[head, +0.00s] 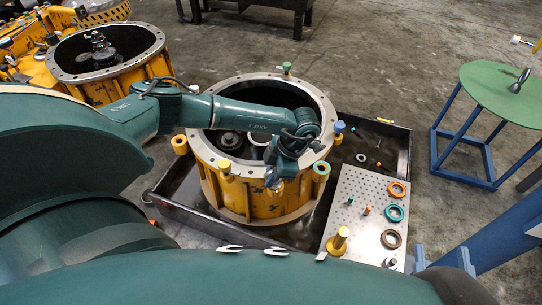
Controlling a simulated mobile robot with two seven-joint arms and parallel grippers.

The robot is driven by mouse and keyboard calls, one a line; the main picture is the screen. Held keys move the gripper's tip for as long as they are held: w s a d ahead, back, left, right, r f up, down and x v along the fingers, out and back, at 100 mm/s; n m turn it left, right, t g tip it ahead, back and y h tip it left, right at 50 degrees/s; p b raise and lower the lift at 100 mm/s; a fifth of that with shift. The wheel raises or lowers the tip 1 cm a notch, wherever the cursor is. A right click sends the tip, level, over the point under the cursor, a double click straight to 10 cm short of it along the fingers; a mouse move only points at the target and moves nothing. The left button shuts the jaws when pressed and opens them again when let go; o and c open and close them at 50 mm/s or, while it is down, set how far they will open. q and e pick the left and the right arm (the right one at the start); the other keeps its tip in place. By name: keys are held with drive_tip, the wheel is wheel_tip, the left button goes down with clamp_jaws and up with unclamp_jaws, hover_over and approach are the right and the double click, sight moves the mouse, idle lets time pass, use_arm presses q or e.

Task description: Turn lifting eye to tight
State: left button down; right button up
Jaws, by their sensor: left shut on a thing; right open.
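My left gripper (273,181) points down at the front rim of the yellow ring-shaped housing (255,205). It is shut on a small bright metal piece, which appears to be the lifting eye; wrist and fingers hide most of it. I cannot tell how far the piece sits in the rim. Another grey metal loop that looks like a lifting eye (519,80) stands on the green-topped stool (490,84) at the right. I cannot make out my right gripper; my large green arm links fill the foreground.
The housing stands in a dark tray (173,190), with coloured cylinders around its rim. A perforated plate (345,205) to its right holds several rings and a yellow peg (339,240). Another yellow housing (107,90) stands at back left. Clear floor lies behind the tray.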

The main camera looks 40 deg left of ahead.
use_arm(q)
drive_tip(key=c, duration=1.4)
unclamp_jaws()
drive_tip(key=shift+c, duration=0.2)
drive_tip(key=p+v, duration=0.3)
drive_tip(key=v, duration=1)
use_arm(e)
drive_tip(key=shift+w+d+f+m+g+h, duration=0.1)
drive_tip(key=shift+d+m+g+h, duration=0.55)
drive_tip(key=shift+g+h, duration=0.35)
use_arm(q)
drive_tip(key=shift+r, duration=0.2)
